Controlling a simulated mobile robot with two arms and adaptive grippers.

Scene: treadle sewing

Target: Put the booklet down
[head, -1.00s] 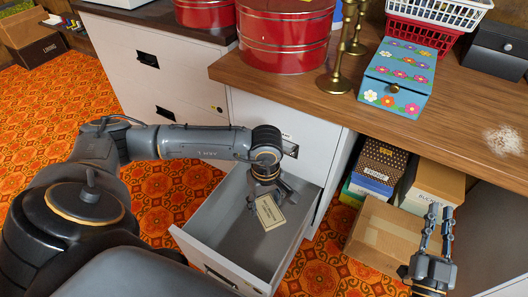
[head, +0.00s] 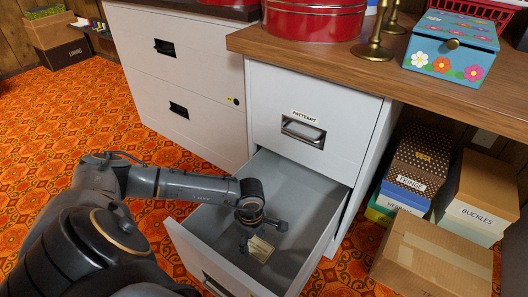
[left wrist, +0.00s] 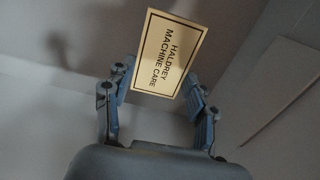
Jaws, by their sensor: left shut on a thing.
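The booklet (head: 261,249) is a small cream card. In the left wrist view, the booklet (left wrist: 170,52) shows a dark border and the words "HALDREY MACHINE CARE". My left gripper (head: 252,236) is shut on it and reaches down inside the open drawer (head: 208,247). In the left wrist view, the fingers of my left gripper (left wrist: 158,82) stand on both sides of the booklet's near end. The drawer has grey inside walls, and I see nothing else in it. I cannot tell whether the booklet touches the drawer's floor. My right gripper is out of view.
The white cabinet (head: 338,118) with the open drawer stands under a wooden worktop (head: 350,57). Several boxes sit to the right, among them a cardboard box (head: 430,262) and one labelled "BUCKLES" (head: 478,213). A flowered blue box (head: 452,52) stands on the worktop.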

